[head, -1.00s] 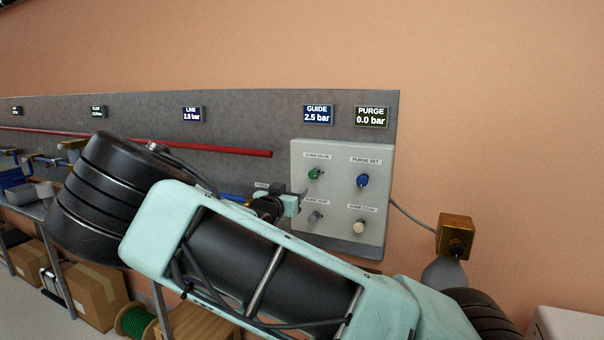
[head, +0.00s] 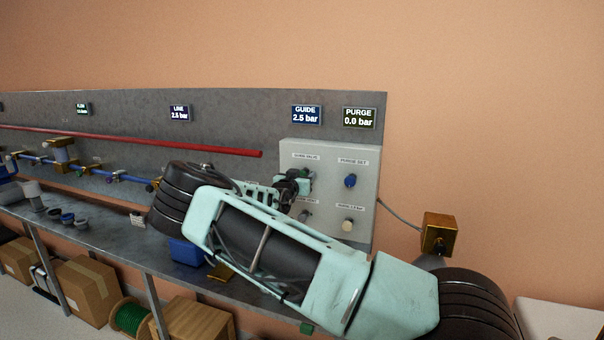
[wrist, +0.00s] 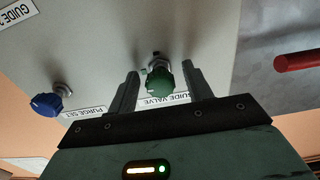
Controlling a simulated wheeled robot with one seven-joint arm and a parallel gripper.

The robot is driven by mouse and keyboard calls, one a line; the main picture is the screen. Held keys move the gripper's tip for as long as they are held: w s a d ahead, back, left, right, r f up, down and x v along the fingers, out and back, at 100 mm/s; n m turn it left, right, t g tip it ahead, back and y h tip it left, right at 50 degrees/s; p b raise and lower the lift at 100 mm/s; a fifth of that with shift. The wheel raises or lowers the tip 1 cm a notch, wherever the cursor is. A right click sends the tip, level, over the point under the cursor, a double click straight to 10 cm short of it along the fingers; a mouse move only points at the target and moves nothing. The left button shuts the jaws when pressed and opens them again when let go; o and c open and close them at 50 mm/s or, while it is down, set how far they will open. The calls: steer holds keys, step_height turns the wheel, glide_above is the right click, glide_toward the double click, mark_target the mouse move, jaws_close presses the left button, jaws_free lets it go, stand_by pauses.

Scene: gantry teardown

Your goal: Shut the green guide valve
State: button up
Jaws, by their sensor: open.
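The green guide valve knob (wrist: 167,82) sticks out of the pale control panel (head: 366,222), with a GUIDE VALVE label beside it in the wrist view. My gripper (wrist: 161,76) is open, its two fingers on either side of the knob. I cannot tell whether the fingers touch it. In the head view my gripper (head: 303,178) is at the panel's upper left and largely hides the knob. The guide display (head: 307,115) reads 2.5 bar.
The blue purge set knob (head: 350,181) also shows in the wrist view (wrist: 47,104). A brass box (head: 439,234) is on the wall at right. A red pipe (head: 180,145) runs along the backboard.

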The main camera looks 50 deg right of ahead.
steer(key=shift+d, duration=0.1)
steer(key=c, duration=1)
steer(key=shift+o, duration=0.2)
